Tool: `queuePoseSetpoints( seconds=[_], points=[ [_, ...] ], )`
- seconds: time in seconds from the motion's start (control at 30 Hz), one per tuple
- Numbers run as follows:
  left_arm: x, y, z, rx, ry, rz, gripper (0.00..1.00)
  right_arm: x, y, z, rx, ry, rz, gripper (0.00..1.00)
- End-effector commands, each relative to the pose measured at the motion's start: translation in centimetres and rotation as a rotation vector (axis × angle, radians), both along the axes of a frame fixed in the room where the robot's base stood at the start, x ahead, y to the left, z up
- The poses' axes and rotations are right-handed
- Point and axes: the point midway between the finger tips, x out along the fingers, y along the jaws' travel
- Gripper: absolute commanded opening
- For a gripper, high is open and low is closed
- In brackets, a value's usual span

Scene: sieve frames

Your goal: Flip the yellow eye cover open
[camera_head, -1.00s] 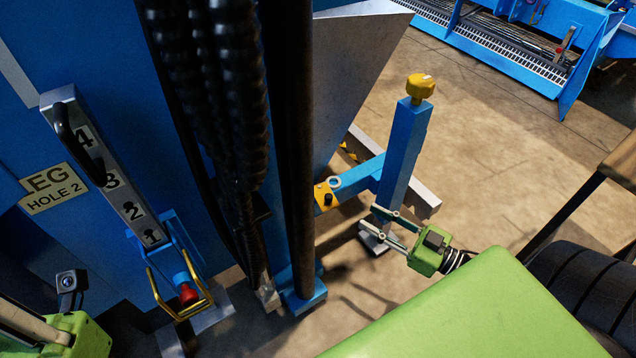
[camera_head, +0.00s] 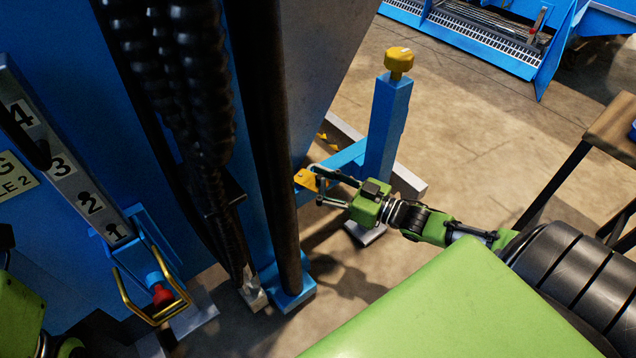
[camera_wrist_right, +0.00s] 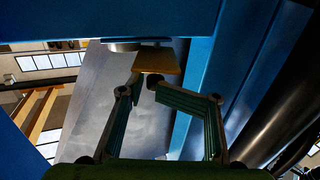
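The yellow eye cover (camera_head: 305,180) is a small flat plate on the blue bracket (camera_head: 347,160) beside the blue post. My right gripper (camera_head: 316,185) is at it, with its fingers apart around the cover's near edge. In the right wrist view the yellow plate (camera_wrist_right: 160,60) lies at the fingertips (camera_wrist_right: 146,76). The left finger's tip is close to the plate's left edge; the other is just below it. I cannot tell whether either touches. Only a green part of my left arm shows at the lower left edge; its fingers do not show.
A blue post (camera_head: 388,125) with a yellow knob (camera_head: 399,62) stands close behind my right gripper. Dark hoses and a black column (camera_head: 268,150) are to the left. A numbered lever plate (camera_head: 70,175) is further left. Open floor (camera_head: 480,140) lies to the right.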

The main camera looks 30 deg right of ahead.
Motion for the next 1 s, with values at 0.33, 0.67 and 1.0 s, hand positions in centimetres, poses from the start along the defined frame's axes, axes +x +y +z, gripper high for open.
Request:
queuePoseSetpoints(
  seconds=[0.33, 0.67, 1.0],
  points=[
    [-0.06, -0.01, 0.11, 0.000, -0.004, 0.000, 0.00, 0.09, 0.24, 0.09, 0.002, -0.001, 0.003, 0.19],
    [-0.06, -0.03, 0.11, 0.001, -0.004, 0.000, 0.00, 0.03, 0.26, 0.00, 0.001, 0.000, 0.004, 0.31],
    [-0.07, -0.02, 0.37, 0.000, -0.005, 0.000, 0.00, -0.19, 0.23, 0.06, 0.002, 0.001, 0.004, 0.31]
  ],
)
